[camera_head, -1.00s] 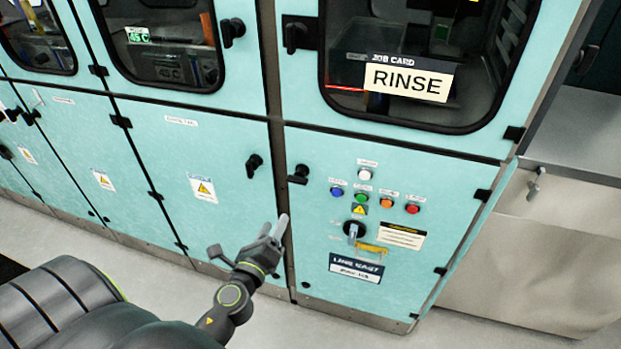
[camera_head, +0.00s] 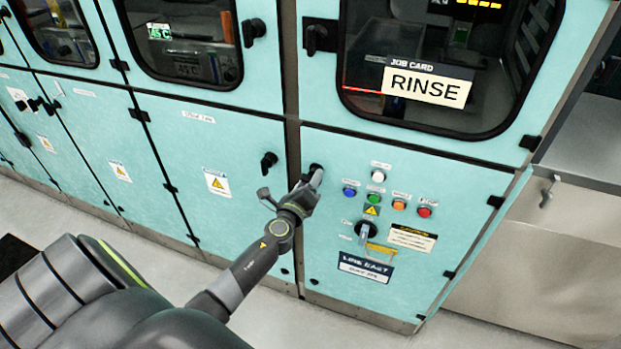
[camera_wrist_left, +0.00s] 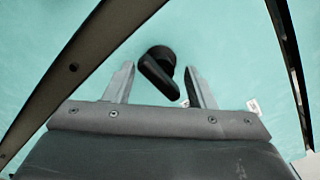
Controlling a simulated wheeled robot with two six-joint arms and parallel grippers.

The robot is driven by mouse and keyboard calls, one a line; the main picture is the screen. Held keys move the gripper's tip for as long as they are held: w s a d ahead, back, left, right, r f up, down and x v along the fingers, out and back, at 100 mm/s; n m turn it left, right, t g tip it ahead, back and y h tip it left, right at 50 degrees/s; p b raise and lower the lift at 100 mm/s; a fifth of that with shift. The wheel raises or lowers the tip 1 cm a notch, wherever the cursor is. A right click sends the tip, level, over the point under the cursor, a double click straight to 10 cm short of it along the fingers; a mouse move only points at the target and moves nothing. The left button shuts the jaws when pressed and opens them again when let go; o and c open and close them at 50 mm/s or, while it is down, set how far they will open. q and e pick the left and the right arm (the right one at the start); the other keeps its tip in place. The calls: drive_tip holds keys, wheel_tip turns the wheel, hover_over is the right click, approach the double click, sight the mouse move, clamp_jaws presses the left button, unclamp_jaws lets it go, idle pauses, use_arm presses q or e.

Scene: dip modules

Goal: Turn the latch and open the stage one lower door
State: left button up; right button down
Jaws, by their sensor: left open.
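The lower door with the button panel (camera_head: 330,225) is teal and shut in the head view. Its black turn latch (camera_head: 313,168) is at the door's upper left, partly hidden by my left gripper (camera_head: 311,182). In the left wrist view a black latch (camera_wrist_left: 158,72) shows between the two open fingers (camera_wrist_left: 160,88), its handle slanting down to the right. The fingers are apart on either side of it, and I cannot tell whether they touch it. My right gripper is not in view.
Left of the post, another shut lower door (camera_head: 200,155) has its own black latch (camera_head: 268,161). Coloured buttons (camera_head: 376,200), a rotary switch (camera_head: 366,230) and a yellow handle (camera_head: 380,250) sit right of my gripper. The floor (camera_head: 120,225) in front is clear.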

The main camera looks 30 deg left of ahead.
use_arm(q)
drive_tip(key=shift+w+a, duration=0.15)
drive_tip(key=shift+w, duration=0.5)
drive_tip(key=shift+r, duration=0.1)
clamp_jaws()
